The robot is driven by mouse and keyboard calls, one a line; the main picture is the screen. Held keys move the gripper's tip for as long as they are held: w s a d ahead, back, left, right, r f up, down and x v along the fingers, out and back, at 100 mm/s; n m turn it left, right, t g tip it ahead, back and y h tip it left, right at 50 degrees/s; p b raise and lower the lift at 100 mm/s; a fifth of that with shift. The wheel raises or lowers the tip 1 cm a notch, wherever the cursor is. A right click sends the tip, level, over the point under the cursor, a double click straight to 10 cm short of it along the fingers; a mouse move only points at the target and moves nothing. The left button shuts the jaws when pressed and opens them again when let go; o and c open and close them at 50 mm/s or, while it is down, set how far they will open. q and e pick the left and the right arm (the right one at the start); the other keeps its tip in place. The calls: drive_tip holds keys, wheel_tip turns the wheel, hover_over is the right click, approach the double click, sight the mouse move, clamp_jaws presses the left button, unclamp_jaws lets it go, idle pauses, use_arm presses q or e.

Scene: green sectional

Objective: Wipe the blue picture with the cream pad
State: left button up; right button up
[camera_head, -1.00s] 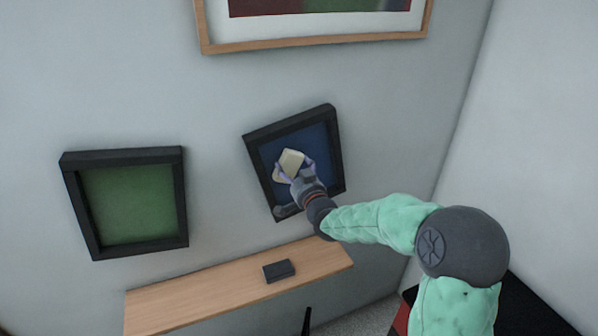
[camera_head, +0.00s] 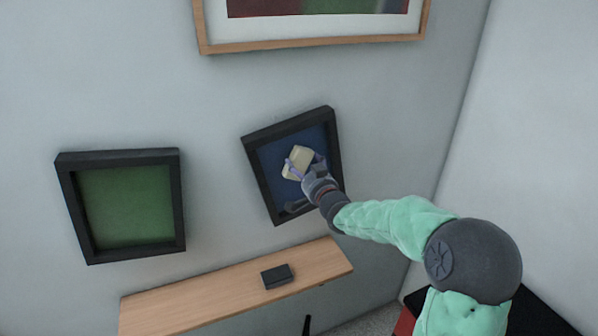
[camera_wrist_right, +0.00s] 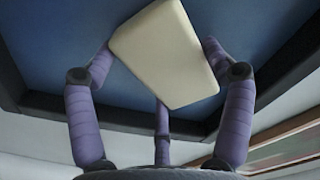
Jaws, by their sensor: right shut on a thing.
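The blue picture (camera_head: 277,158) hangs on the wall in a black frame, tilted a little. The cream pad (camera_head: 297,162) is in front of its blue face. My right gripper (camera_head: 305,168) is shut on the cream pad. In the right wrist view, purple fingers sit on both sides of the pad (camera_wrist_right: 168,55), with the blue surface (camera_wrist_right: 60,45) right behind it. I cannot tell whether the pad touches the surface. The gripper and forearm hide the lower right of the picture. My left gripper is not in view.
A green picture in a black frame (camera_head: 70,205) hangs to the left. A wood-framed picture (camera_head: 315,45) hangs above. A wooden shelf (camera_head: 200,297) below bears a small dark box (camera_head: 277,276). A side wall (camera_head: 540,150) stands at the right.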

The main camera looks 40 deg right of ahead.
drive_tip(key=shift+d+r, duration=0.15)
drive_tip(key=shift+r, duration=0.05)
drive_tip(key=shift+s+f, duration=0.2)
drive_tip(key=shift+s, duration=0.35)
drive_tip(key=shift+a+b+v, duration=0.2)
drive_tip(key=shift+b+v, duration=0.6)
drive_tip(key=shift+v, duration=1.55)
drive_tip(key=v, duration=0.3)
drive_tip(key=shift+w, duration=0.1)
